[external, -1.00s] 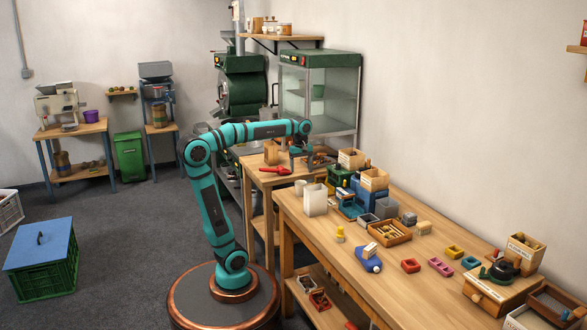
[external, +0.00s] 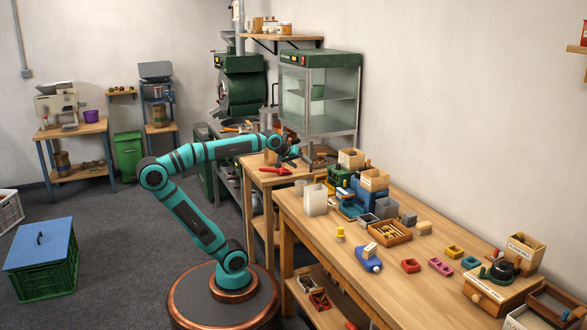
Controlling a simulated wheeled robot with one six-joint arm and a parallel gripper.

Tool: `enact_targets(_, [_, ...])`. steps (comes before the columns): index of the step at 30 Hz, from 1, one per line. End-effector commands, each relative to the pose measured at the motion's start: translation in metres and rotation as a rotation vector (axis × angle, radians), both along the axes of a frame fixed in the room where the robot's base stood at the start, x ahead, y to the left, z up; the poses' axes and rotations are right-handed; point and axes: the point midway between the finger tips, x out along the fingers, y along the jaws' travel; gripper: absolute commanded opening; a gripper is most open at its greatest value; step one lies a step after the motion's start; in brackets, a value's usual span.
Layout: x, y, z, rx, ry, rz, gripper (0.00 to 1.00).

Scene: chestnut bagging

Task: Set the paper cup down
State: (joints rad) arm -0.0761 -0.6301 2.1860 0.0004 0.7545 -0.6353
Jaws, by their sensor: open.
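My gripper (external: 291,155) is above the far small table (external: 262,177), at the end of my outstretched arm, and is open. Its fingers are small and dark at this distance, and I see nothing held between them. A small pale cup-like shape (external: 300,186) stands near the front right of that table, below the gripper and apart from it. It may be the paper cup, but it is too small to be sure.
A white paper bag (external: 315,200) stands upright at the near workbench's left end. A red-handled tool (external: 274,171) lies on the far table. The workbench (external: 330,262) carries a blue device (external: 352,204), a wooden tray (external: 390,233) and moulds. A glass cabinet (external: 320,95) stands behind.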

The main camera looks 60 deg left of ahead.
Motion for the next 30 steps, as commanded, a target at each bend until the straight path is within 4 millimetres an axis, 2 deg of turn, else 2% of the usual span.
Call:
enact_targets(6, [-0.032,-0.017,0.028,0.289,-0.333,-0.211,0.77])
enact_targets(12, [-0.061,-0.026,0.049,0.522,-0.558,-0.299,0.77])
enact_targets(18, [-0.073,-0.029,0.057,0.62,-0.643,-0.32,0.77])
enact_targets(30, [-0.073,-0.029,0.057,0.625,-0.646,-0.32,0.77])
